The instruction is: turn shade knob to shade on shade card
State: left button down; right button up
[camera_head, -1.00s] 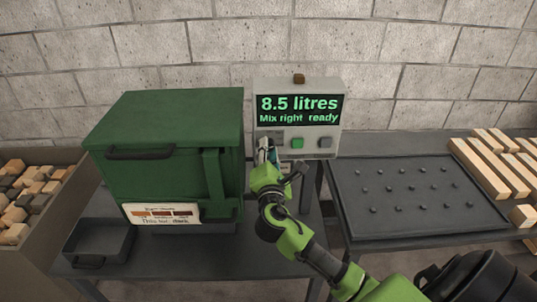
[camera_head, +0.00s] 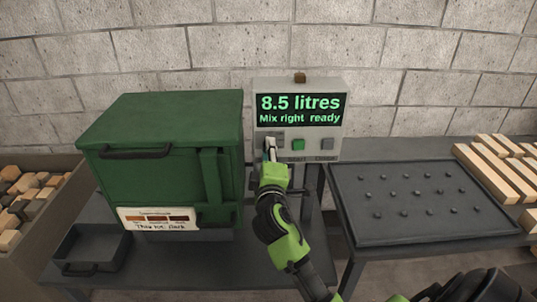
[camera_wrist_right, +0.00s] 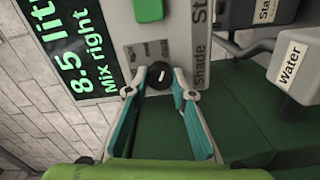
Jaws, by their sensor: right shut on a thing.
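The black round shade knob (camera_wrist_right: 159,77) sits on the face of the grey control panel (camera_head: 330,98), near the word "Shade" in the right wrist view. My right gripper (camera_wrist_right: 159,83) is shut on it, one finger on each side; in the head view the gripper (camera_head: 270,148) covers the knob. The knob's pointer setting cannot be made out. The panel's screen (camera_head: 300,109) reads "8.5 litres" and "Mix right ready". The shade card (camera_head: 158,218) hangs on the front of the green box, with three brown swatches and a handwritten line that seems to say "This lot: dark". My left gripper is out of view.
A green button (camera_head: 298,144) and a grey button (camera_head: 327,144) are right of the knob. The green box (camera_head: 150,130) stands close left of my right arm.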

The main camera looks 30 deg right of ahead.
jog(key=shift+m, duration=0.6)
jog(key=o, duration=1.1)
jog(key=v, duration=1.2)
